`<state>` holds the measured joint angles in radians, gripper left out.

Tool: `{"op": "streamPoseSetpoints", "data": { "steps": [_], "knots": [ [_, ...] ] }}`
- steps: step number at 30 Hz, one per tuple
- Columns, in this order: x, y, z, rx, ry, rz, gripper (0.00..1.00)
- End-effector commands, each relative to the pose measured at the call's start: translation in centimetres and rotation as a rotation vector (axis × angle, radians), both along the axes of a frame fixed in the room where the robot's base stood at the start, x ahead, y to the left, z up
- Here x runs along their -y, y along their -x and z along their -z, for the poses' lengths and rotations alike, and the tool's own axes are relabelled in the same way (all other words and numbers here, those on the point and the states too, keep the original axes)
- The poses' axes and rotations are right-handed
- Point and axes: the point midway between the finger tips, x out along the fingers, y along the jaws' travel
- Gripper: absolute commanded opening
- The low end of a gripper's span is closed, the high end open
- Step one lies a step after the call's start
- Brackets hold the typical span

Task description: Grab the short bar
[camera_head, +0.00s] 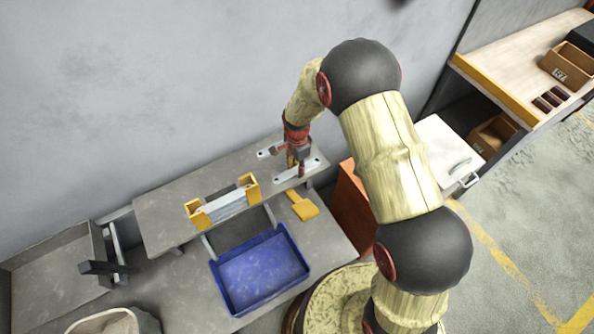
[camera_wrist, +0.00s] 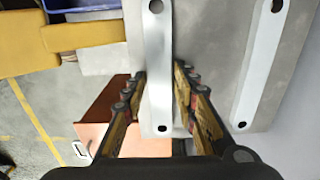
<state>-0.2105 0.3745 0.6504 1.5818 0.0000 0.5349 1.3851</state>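A flat grey metal bar (camera_wrist: 157,50) with a hole near each visible end lies at the right end of the raised shelf; it also shows in the head view (camera_head: 284,178). My gripper (camera_wrist: 161,72) points down over it, one finger on each side of the bar, with the fingertips close to its edges. In the head view, my gripper (camera_head: 299,165) partly covers the bar. I cannot tell whether the fingers touch it. A second holed bar (camera_wrist: 262,65) lies behind it near the wall, apart from the fingers. I cannot tell which bar is shorter.
A yellow holder with grey plates (camera_head: 225,206) stands on the shelf (camera_head: 165,205) to the left. A yellow bracket piece (camera_head: 303,207) and a blue tray (camera_head: 260,270) are in front. An orange-brown panel (camera_head: 352,205) stands beside the shelf's right end. The wall is close behind.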

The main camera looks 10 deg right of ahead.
Motion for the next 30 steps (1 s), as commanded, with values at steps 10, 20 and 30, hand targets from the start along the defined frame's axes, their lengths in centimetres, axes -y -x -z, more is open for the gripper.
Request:
{"op": "streamPoseSetpoints", "data": {
  "steps": [10, 20, 30],
  "knots": [
    [0.0, 0.0, 0.0, 0.0, 0.0, 0.0, 0.07],
    [0.0, 0.0, 0.0, 0.001, 0.0, 0.0, 0.0],
    [0.0, -0.2, -1.9, 0.004, -0.001, 0.0, 0.0]
  ]
}}
